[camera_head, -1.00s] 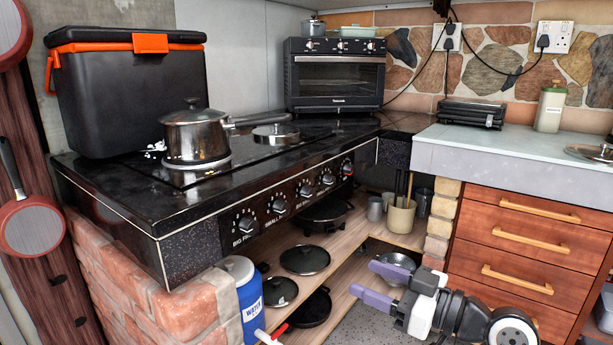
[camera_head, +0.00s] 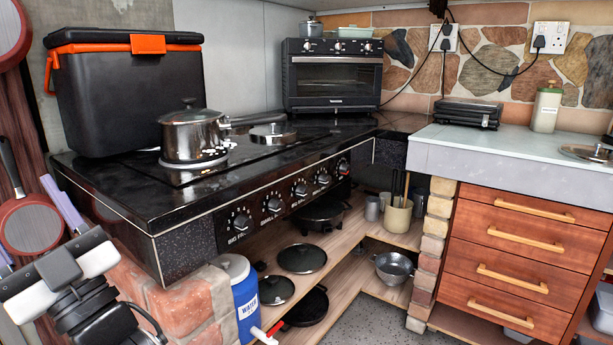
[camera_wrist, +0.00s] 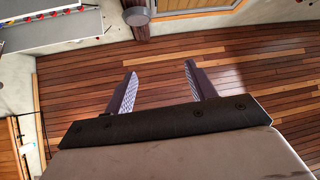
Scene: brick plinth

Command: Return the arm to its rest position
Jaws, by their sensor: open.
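My gripper (camera_head: 38,232) is at the lower left in the head view, in front of the brick plinth and the hanging red pan. Its two purple fingers are spread wide with nothing between them. In the wrist view my gripper (camera_wrist: 158,88) is also open and empty, with a wooden plank floor (camera_wrist: 250,75) beyond the fingers.
A black hob (camera_head: 110,205) on a brick plinth (camera_head: 185,308) carries a steel pot (camera_head: 192,138) and a black cool box (camera_head: 125,95). A blue water jug (camera_head: 247,305) stands by the plinth. A red pan (camera_head: 30,228) hangs at the left. Wooden drawers (camera_head: 520,260) stand right.

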